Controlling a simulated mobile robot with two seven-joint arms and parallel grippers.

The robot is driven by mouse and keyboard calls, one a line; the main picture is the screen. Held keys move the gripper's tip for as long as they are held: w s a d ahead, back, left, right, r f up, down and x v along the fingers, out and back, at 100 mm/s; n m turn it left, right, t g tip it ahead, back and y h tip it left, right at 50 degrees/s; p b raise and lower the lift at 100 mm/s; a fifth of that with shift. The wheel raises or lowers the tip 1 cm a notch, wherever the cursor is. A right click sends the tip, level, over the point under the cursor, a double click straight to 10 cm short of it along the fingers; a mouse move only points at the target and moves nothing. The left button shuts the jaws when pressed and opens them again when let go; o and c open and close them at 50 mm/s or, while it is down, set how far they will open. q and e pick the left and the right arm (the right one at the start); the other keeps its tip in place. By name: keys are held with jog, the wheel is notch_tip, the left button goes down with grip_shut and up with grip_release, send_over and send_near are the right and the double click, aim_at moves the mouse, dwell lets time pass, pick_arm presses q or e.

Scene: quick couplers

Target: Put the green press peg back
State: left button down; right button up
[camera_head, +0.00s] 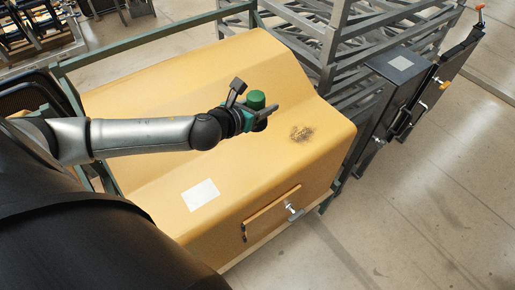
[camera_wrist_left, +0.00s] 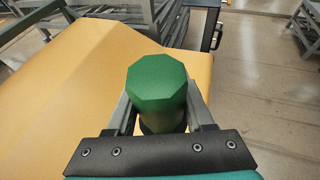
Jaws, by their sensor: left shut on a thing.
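The green press peg (camera_head: 256,99) has an eight-sided head and is held upright in my left gripper (camera_head: 262,114). In the left wrist view the peg (camera_wrist_left: 157,90) stands between the two grey fingers (camera_wrist_left: 160,122), which are shut on it. In the head view the gripper and peg appear over the yellow housing (camera_head: 165,105); the height above it is hard to judge. The lower part of the peg is hidden by the gripper. My right gripper is not in view.
The yellow housing carries a white label (camera_head: 201,195), a dark scuffed patch (camera_head: 301,133) and a front handle bar (camera_head: 271,212) with a metal fitting (camera_head: 293,211). Grey racks (camera_head: 335,50) and a dark cabinet (camera_head: 402,75) stand behind and to the right. The floor at right is clear.

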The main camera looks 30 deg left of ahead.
pick_arm(q)
notch_tip(320, 180, down, 14)
jog(key=b, duration=0.5)
jog(key=shift+f, duration=0.25)
jog(key=shift+f+b, duration=1.2)
jog(key=shift+f, duration=1)
jog(key=shift+f, duration=0.15)
jog(key=shift+c, duration=1.4)
grip_release()
jog(key=shift+f+b, duration=0.15)
jog(key=shift+b, duration=0.2)
jog(key=r+p+v, duration=0.1)
jog(key=p+v, duration=0.1)
jog(key=v, duration=1.3)
